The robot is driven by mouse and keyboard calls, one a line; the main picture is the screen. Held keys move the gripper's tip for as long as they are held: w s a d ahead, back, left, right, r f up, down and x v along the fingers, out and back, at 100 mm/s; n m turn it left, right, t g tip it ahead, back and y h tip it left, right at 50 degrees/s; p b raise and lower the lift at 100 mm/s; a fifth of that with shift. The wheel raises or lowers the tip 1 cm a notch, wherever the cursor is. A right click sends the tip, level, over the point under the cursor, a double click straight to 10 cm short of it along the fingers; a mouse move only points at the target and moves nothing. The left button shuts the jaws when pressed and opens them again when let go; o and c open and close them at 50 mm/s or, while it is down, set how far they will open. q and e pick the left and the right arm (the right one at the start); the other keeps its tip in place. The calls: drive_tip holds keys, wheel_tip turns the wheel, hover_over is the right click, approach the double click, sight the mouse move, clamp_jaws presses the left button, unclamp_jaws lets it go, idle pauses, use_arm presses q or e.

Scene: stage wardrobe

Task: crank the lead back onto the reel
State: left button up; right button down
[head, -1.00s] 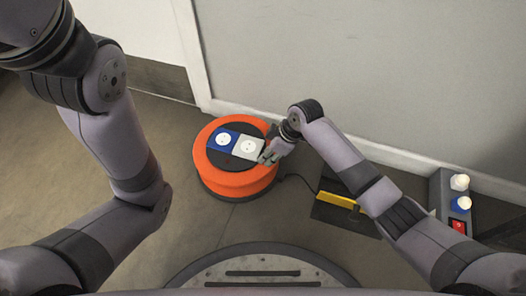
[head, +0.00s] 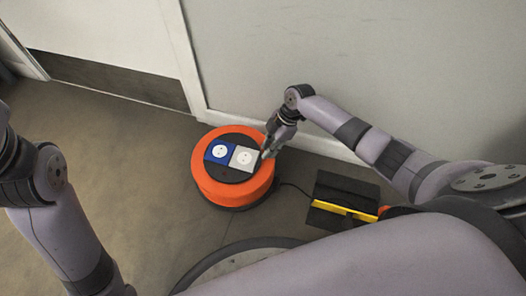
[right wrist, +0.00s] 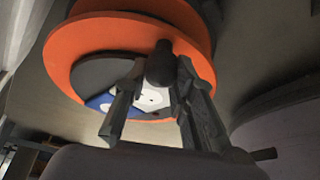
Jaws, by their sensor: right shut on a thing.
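The orange cable reel (head: 207,184) lies flat on the floor, with a dark hub and a blue and a white socket panel on top. My right gripper (head: 268,151) is at the right side of the reel's top. In the right wrist view its fingers (right wrist: 158,82) are shut on a dark round crank knob (right wrist: 160,62) above the reel's face. The reel also fills much of that view (right wrist: 75,52). The thin black lead (head: 296,187) leaves the reel's right side along the floor. My left gripper is out of view.
A black flat-looking unit (head: 345,189) with a yellow bar (head: 343,209) lies on the floor right of the reel, where the lead reaches. The grey wall (head: 300,60) is close behind. The floor left of the reel is clear.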

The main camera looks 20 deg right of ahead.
drive_tip(key=shift+w+n, duration=0.25)
drive_tip(key=shift+n, duration=0.05)
drive_tip(key=c, duration=1.3)
unclamp_jaws()
drive_tip(key=shift+c, duration=0.2)
drive_tip(key=shift+d, duration=0.1)
drive_tip(key=v, duration=0.7)
drive_tip(key=shift+w+r, duration=0.15)
drive_tip(key=shift+r, duration=0.05)
drive_tip(key=shift+d, duration=0.1)
drive_tip(key=shift+c, duration=0.6)
